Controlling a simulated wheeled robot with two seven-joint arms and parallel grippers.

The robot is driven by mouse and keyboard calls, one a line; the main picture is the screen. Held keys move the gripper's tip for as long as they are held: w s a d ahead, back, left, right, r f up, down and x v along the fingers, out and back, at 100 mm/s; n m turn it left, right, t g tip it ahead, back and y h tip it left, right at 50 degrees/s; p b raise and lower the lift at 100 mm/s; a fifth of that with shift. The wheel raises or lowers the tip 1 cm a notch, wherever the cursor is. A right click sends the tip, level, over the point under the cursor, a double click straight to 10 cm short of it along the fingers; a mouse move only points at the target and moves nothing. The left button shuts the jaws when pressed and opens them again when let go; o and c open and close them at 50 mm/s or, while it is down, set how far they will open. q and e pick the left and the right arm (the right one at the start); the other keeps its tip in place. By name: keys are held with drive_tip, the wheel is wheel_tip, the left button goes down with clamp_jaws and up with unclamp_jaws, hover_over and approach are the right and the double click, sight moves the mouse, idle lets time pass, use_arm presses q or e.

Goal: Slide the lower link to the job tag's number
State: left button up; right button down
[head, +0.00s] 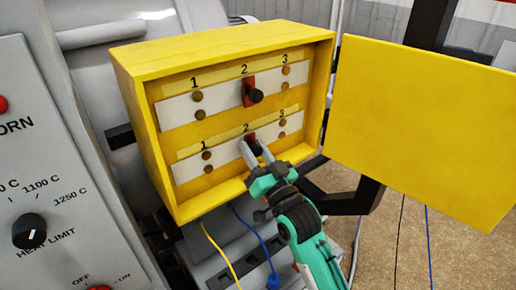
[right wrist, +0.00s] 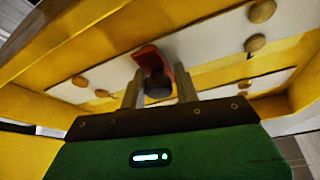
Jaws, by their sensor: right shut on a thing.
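The lower link (head: 251,140) is a dark red piece at number 2 on the lower white strip (head: 222,164) inside the yellow box. In the right wrist view the red link (right wrist: 148,55) has a black knob (right wrist: 158,85) between my fingers. My right gripper (head: 257,153) is shut on that knob and partly hides the link. The upper link (head: 248,90), red with a black knob, sits at 2 on the upper strip (head: 215,102). Both strips carry the numbers 1, 2 and 3 above brass studs. I see no job tag. My left gripper is not in view.
The yellow box (head: 150,130) has its door (head: 425,120) swung open to the right. A grey panel (head: 60,150) with a black heat limit knob (head: 29,231) stands at the left. Yellow and blue cables hang below the box.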

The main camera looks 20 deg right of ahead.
drive_tip(key=c, duration=1.1)
unclamp_jaws()
drive_tip(key=shift+d, duration=0.1)
drive_tip(key=shift+c, duration=0.2)
drive_tip(key=b+v, duration=0.5)
drive_tip(key=v, duration=0.9)
drive_tip(key=shift+b, duration=0.4)
